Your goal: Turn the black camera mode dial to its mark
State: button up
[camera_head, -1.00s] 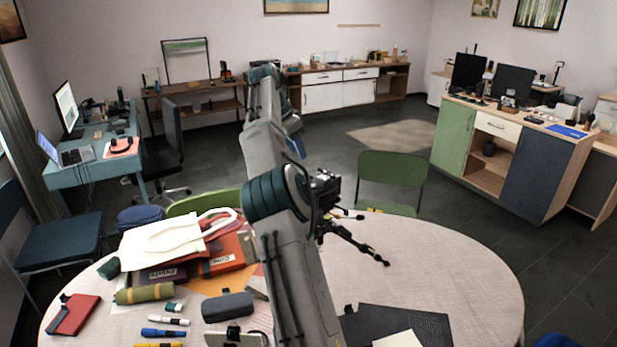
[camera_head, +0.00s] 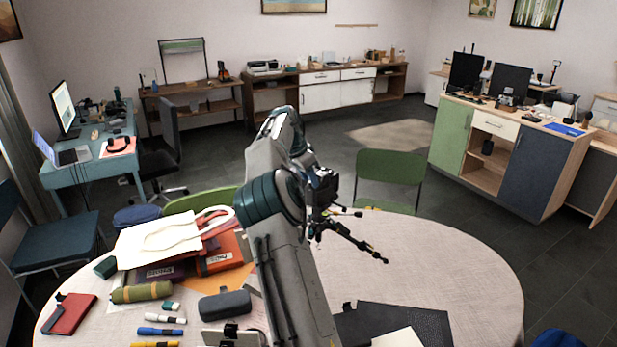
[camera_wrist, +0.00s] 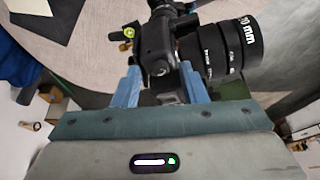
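The black camera (camera_head: 324,188) stands on a small black tripod (camera_head: 352,238) on the round table (camera_head: 450,265), partly hidden by my arm. In the wrist view its dark body (camera_wrist: 152,42) and its lens (camera_wrist: 225,47), with white lettering, show up close. My gripper (camera_wrist: 160,76) has two blue fingers, set apart, reaching to the camera body. A dark part of the camera shows between them. I cannot tell whether they touch it. I cannot make out the mode dial or its mark. The head view hides my gripper behind my arm.
Books and a white bag (camera_head: 160,240) lie on the table's left, with a green roll (camera_head: 142,292), a dark case (camera_head: 224,305) and markers nearby. A black mat (camera_head: 405,325) lies at the front. The table's right side is clear. A green chair (camera_head: 390,178) stands behind.

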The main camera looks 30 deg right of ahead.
grip_shut()
jog(key=n, duration=0.1)
jog(key=n+t+b, duration=0.1)
jog(key=n, duration=0.1)
jog(key=n+b, duration=0.1)
jog(key=shift+s+d+n+t+y, duration=0.1)
jog(key=shift+s+n+t+y, duration=0.2)
jog(key=shift+t, duration=0.1)
jog(key=shift+d+n+t+y+b, duration=0.1)
jog(key=shift+n+t+y+b, duration=0.45)
jog(key=shift+n, duration=1.45)
